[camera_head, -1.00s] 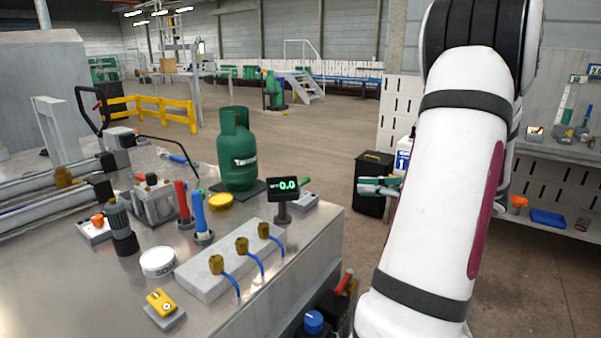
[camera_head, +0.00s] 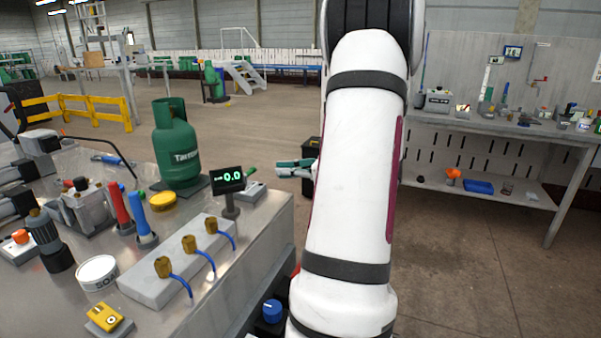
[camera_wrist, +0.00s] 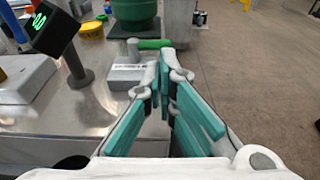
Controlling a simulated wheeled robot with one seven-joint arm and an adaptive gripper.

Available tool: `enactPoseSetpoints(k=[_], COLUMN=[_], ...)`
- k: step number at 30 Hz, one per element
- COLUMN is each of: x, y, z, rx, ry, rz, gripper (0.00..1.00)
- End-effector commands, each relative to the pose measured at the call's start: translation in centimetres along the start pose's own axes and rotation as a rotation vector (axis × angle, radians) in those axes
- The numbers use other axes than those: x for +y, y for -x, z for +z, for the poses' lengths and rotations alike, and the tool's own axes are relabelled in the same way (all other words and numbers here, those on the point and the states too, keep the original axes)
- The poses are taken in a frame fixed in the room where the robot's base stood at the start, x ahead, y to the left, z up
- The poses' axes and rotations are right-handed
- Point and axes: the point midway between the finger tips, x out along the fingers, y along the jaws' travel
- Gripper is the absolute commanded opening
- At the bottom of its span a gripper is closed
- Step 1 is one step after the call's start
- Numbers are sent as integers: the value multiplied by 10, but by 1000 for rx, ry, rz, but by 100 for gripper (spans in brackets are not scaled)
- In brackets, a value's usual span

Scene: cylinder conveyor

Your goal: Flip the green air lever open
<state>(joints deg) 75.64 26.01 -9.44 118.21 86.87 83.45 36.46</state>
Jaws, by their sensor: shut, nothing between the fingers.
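The green air lever (camera_wrist: 152,44) shows in the wrist view as a green handle on a grey block (camera_wrist: 126,74) near the right edge of the metal bench. In the head view the lever (camera_head: 250,171) is a small green piece just right of the scale display, above its block (camera_head: 252,190). My gripper (camera_head: 284,163) is to the right of the lever there, with teal fingers pointing left. In the wrist view my gripper (camera_wrist: 166,60) is shut and empty, its tips just short of the lever's right end. I cannot tell whether they touch it.
A green gas cylinder (camera_head: 175,146) stands on its scale behind the lever. The display (camera_head: 228,180) stands on a post to the lever's left. A manifold (camera_head: 150,290) with brass fittings and blue hoses lies nearer. Open floor is right of the bench.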

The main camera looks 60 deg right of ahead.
Motion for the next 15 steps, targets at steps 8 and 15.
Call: enactPoseSetpoints(k=[8,15], x=[0,0], y=[-48,-65], z=[-1,0], rx=[0,0], ry=[0,0], rz=[1,0], gripper=[0,0])
